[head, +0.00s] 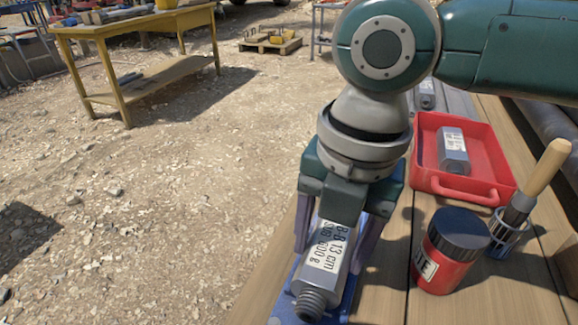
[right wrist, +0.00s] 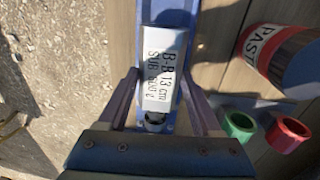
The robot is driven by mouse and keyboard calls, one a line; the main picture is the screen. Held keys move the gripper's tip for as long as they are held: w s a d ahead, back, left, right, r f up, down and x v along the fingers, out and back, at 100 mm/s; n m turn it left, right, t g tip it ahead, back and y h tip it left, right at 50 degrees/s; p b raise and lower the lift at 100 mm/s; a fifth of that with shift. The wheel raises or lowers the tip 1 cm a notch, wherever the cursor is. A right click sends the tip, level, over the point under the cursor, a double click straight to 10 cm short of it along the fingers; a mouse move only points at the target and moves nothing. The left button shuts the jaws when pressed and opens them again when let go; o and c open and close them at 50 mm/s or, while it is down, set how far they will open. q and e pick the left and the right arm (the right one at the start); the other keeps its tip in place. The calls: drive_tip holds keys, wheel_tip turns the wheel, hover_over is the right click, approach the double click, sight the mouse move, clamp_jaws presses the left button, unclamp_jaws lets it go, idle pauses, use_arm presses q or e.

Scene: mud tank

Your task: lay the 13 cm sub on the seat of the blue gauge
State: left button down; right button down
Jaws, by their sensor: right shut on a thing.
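The 13 cm sub (head: 327,250) is a grey metal piece with a white label reading "B-B 13 cm" and a threaded pin at its near end. My right gripper (head: 335,238) is shut on its sides. The sub also shows in the right wrist view (right wrist: 163,75), between the fingers (right wrist: 162,103). The blue gauge (head: 347,298) lies directly below the sub on the bench, and its blue bar shows in the right wrist view (right wrist: 176,16). The sub lines up along the gauge. I cannot tell whether it touches the seat, which is mostly hidden. My left gripper is out of view.
A red tray (head: 425,183) holds another grey sub (head: 452,150). A red paste jar (head: 440,270) with a black lid stands right of the gauge, by a wooden-handled brush (head: 535,180) in a holder. Green (right wrist: 238,126) and red (right wrist: 287,134) rings show in the right wrist view.

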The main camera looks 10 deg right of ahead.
drive_tip(key=shift+r, duration=0.15)
drive_tip(key=shift+p, duration=0.35)
drive_tip(key=shift+f, duration=0.55)
idle(0.4)
drive_tip(key=shift+c, duration=1.4)
unclamp_jaws()
drive_tip(key=shift+o, duration=1.4)
drive_tip(key=shift+f, duration=0.1)
